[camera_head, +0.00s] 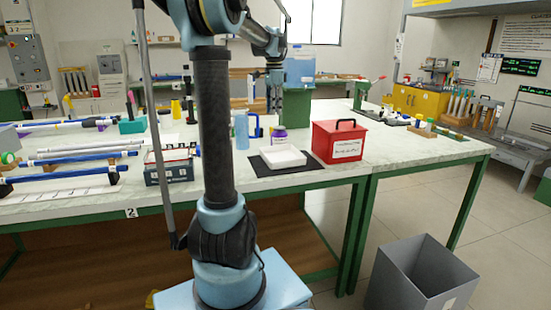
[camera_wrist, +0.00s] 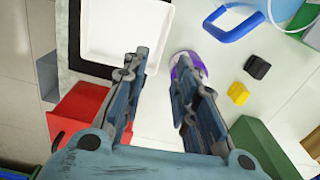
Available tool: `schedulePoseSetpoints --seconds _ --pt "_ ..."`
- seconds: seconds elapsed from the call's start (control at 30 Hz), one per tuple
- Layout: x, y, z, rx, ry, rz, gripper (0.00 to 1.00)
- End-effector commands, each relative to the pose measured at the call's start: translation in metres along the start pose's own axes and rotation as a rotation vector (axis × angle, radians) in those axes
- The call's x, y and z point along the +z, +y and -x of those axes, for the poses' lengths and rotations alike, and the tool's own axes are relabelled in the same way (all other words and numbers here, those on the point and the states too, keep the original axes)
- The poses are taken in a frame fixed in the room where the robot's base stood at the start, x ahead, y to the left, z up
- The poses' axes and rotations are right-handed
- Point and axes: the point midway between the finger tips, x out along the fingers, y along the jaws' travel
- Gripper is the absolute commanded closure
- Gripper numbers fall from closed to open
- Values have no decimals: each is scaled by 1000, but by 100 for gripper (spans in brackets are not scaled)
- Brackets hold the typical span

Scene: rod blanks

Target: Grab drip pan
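The drip pan appears to be the white shallow square tray (camera_head: 283,159) lying on a black mat (camera_head: 312,165) near the front edge of the table. In the wrist view the white tray (camera_wrist: 92,28) is at the upper left, beyond the tip of the left finger. My gripper (camera_wrist: 160,62) is open, with nothing between its fingers. It is above the table, and a white jar with a purple band (camera_wrist: 188,64) shows partly behind the right fingertip. In the head view my gripper (camera_head: 274,108) is behind the tray, small and partly unclear.
A red box (camera_head: 338,141) with a black handle stands right of the tray; it also shows in the wrist view (camera_wrist: 75,118). A purple-labelled bottle (camera_head: 279,138) and a blue bottle (camera_head: 242,130) stand behind the tray. A grey bin (camera_head: 385,285) is on the floor.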

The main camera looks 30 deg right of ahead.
Motion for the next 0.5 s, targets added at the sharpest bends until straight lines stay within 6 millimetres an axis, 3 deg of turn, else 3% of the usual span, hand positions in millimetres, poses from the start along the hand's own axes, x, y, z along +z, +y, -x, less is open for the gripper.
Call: schedulePoseSetpoints --seconds 0.17,0.5 --pt "-10 -6 -4 4 -3 -38 73" --pt "-2 -9 -58 4 -3 -26 73"
